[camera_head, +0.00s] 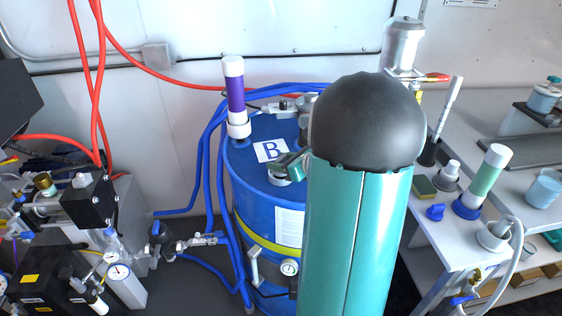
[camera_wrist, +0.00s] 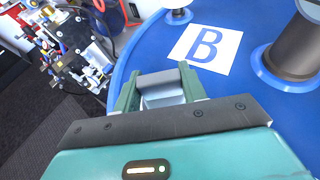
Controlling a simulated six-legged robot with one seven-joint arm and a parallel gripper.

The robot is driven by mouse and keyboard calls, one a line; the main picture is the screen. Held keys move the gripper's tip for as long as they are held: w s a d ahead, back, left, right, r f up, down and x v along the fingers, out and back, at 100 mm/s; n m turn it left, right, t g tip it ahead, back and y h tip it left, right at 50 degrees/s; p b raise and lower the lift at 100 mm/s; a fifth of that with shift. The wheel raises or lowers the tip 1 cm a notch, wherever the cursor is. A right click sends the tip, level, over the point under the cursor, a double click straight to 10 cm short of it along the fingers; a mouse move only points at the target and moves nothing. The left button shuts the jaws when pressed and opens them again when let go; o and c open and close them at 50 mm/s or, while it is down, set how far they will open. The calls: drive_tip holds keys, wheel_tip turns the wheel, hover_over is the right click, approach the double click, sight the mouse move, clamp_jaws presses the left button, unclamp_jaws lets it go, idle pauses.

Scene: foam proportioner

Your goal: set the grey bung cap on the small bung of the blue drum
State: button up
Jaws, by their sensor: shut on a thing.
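The blue drum (camera_head: 262,200) stands upright in the middle, its top marked with a white "B" label; in the wrist view its top (camera_wrist: 150,55) fills the upper right. My gripper (camera_head: 284,170) is over the front part of the drum top, just below the label in the picture. In the wrist view my gripper's two green fingers (camera_wrist: 158,88) are shut on the grey bung cap (camera_wrist: 162,90). The cap's lower part is hidden, and I cannot tell whether it touches the drum. The small bung is not distinguishable; my gripper and arm hide part of the drum top.
A purple tube (camera_head: 235,95) stands on the drum's rear left. A dark cylinder (camera_wrist: 297,45) rises from the drum top at right. Blue hoses (camera_head: 213,170) run beside the drum. A bench (camera_head: 440,235) with bottles is right; valves and gauges (camera_head: 110,250) are left.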

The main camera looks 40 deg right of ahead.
drive_tip(key=shift+f, duration=0.6)
idle(0.5)
drive_tip(key=o, duration=0.7)
drive_tip(key=shift+s, duration=0.1)
drive_tip(key=shift+v, duration=5.5)
